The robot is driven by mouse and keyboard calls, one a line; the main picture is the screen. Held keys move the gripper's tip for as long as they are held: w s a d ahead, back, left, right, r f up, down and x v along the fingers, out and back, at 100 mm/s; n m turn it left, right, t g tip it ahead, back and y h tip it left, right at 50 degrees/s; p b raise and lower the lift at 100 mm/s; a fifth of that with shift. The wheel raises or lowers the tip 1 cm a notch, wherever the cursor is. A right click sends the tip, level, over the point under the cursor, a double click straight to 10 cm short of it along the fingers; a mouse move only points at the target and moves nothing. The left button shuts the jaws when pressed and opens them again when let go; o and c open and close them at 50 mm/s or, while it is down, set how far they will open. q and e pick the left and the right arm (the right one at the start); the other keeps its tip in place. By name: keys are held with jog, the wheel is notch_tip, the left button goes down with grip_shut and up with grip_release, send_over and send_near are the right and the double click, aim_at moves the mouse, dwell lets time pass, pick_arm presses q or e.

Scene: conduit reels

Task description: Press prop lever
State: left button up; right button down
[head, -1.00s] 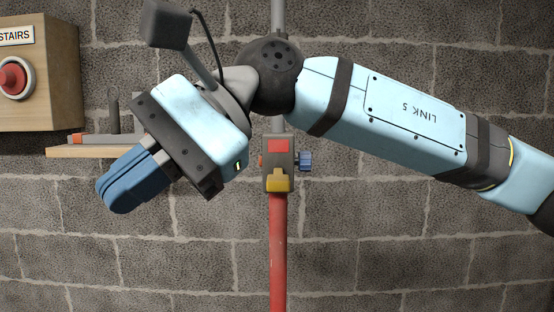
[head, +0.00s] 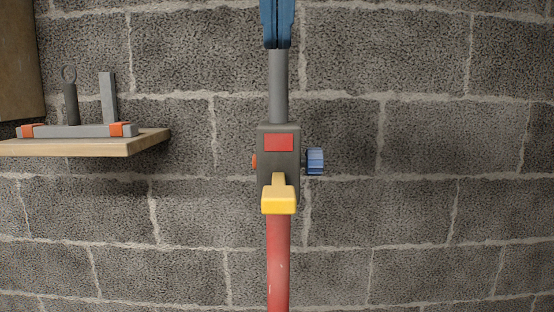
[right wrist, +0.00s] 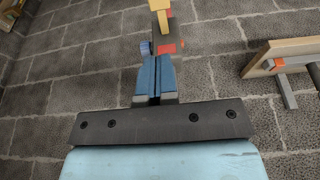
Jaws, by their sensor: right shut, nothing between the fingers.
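The yellow prop lever (head: 278,202) sticks out from the lower front of a dark grey housing (head: 265,190) on an upright prop. The housing has a red patch (head: 279,142) on its front and a blue knob (head: 315,161) on its right side. The prop is a grey tube above and a red tube (head: 278,260) below. My right gripper (head: 277,44) points down in front of the grey tube, above the housing and apart from the lever. Its blue fingers are together and empty; they also show in the right wrist view (right wrist: 155,60). My left gripper is out of view.
A wooden shelf (head: 150,141) on the left holds a grey bar with orange bands and two upright grey pieces. A brown box edge (head: 18,60) is at the upper left. The space right of the prop is clear before the block wall.

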jog(key=p, duration=0.2)
send_near(277, 192)
jog(key=x, duration=0.5)
jog(key=shift+w, duration=0.35)
jog(key=shift+s+f, duration=0.1)
jog(key=shift+f, duration=0.7)
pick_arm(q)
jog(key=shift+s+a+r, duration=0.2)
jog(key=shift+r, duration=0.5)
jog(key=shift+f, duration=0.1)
pick_arm(e)
jog(key=shift+f, duration=0.1)
